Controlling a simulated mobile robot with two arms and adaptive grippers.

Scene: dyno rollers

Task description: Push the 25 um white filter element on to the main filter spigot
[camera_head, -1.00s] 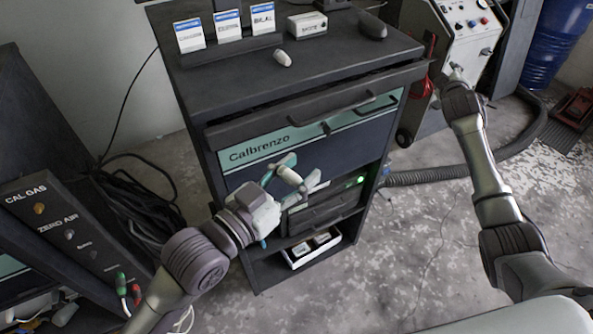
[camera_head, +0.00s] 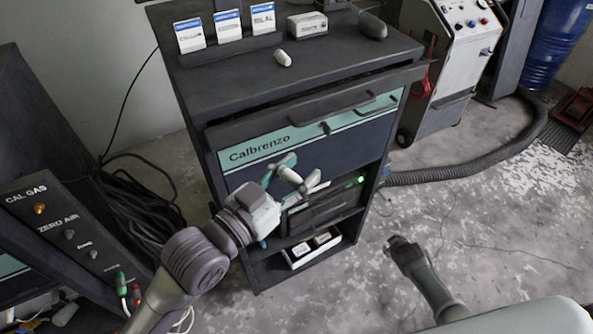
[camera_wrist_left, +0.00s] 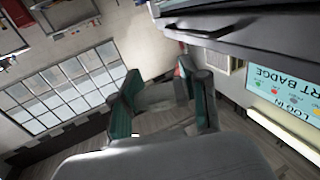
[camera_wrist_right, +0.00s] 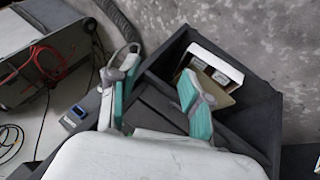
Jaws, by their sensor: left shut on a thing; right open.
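My left gripper (camera_head: 291,178) is shut on a small white filter element (camera_head: 289,174) in front of the cabinet's open lower bay in the head view. In the left wrist view its teal fingers (camera_wrist_left: 160,98) show, but the element is hard to make out between them. Another small white cylinder (camera_head: 283,59) lies on the cabinet top. My right gripper (camera_wrist_right: 155,88) is open, with nothing clear between its fingers in the right wrist view. I cannot make out the main filter spigot.
The cabinet (camera_head: 190,83) bears several upright cards, a white box (camera_head: 307,25) and a dark rounded object (camera_head: 372,26). An open white box (camera_head: 318,258) with cartons stands on its lower shelf. A hose (camera_head: 450,172) runs along the floor at right. Floor in front is clear.

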